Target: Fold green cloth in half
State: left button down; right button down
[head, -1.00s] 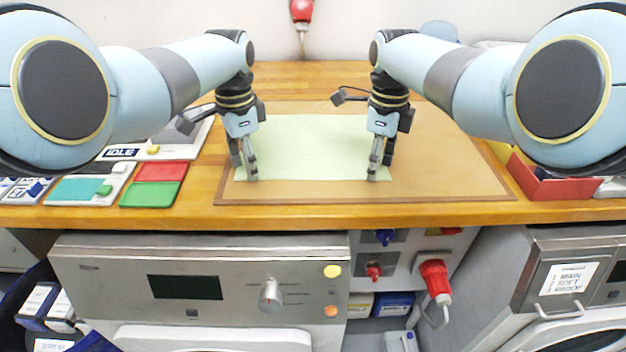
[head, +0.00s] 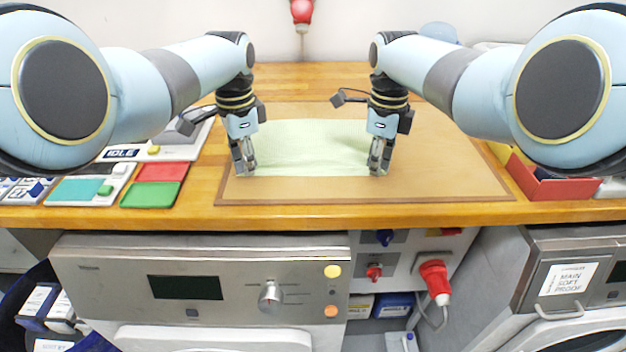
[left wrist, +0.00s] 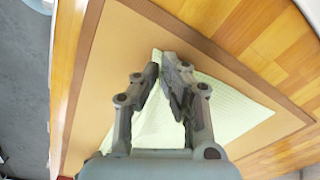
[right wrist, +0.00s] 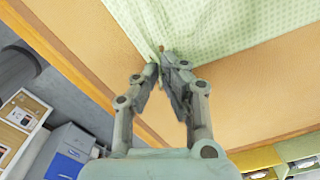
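The green cloth (head: 312,145), pale and finely checked, lies on the tan mat, its front edge between my grippers. My left gripper (head: 246,172) is at its front left corner; in the left wrist view its fingertips (left wrist: 162,58) are closed together on the cloth (left wrist: 228,105). My right gripper (head: 377,172) is at the front right corner; in the right wrist view its fingertips (right wrist: 161,58) pinch the cloth (right wrist: 215,25), which puckers there. The front edge looks slightly raised from the mat. The fingers hide the corners themselves.
The tan mat (head: 450,165) with a brown border has free room in front and to the right. Red and green panels (head: 155,190) lie left of it, a red bin (head: 555,185) stands right. The wooden counter's front edge (head: 330,215) is near.

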pick_arm(q)
jog(key=shift+s+a+f, duration=0.15)
jog(key=shift+s+f, duration=0.05)
pick_arm(e)
jog(key=shift+s+d+f, duration=0.15)
jog(key=shift+s+f, duration=0.05)
